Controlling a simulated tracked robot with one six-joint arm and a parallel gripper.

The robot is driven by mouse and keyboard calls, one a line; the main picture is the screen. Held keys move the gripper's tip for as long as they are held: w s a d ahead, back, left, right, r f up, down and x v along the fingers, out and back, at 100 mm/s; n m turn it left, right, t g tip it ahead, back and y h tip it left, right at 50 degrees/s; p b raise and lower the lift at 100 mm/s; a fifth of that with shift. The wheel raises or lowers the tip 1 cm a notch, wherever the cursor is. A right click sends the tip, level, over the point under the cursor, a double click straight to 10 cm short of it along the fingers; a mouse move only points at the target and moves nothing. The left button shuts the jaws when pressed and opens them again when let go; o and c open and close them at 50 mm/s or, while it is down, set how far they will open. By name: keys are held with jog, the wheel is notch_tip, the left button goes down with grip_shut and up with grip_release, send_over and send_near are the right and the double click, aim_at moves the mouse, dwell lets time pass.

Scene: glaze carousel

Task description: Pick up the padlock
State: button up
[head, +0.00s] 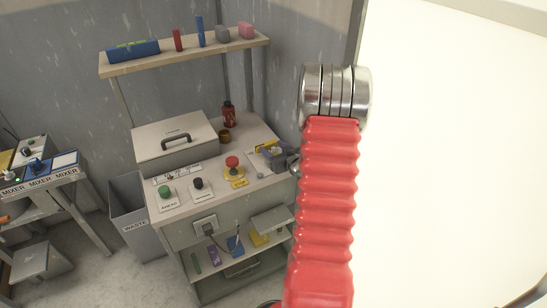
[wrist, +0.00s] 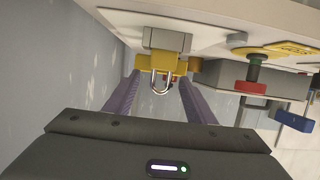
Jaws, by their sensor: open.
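The padlock (wrist: 155,63) has a yellow body and a bright metal shackle. In the wrist view, which shows the bench upside down, it is at a grey block on a white plate. My gripper (wrist: 161,82) is open, its two purple fingers reaching toward the padlock, one on either side. The padlock shows between the fingertips; I cannot tell if either finger touches it. In the head view, my red arm covers much of that area, and a small yellow piece (head: 266,148) shows on the bench beside it.
A red mushroom button (head: 232,161) with a yellow tag (head: 239,183) stands near the padlock; the button also shows in the wrist view (wrist: 250,87). A waste bin (head: 138,220) is at left.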

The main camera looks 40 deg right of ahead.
jog(key=shift+c, duration=0.6)
grip_shut()
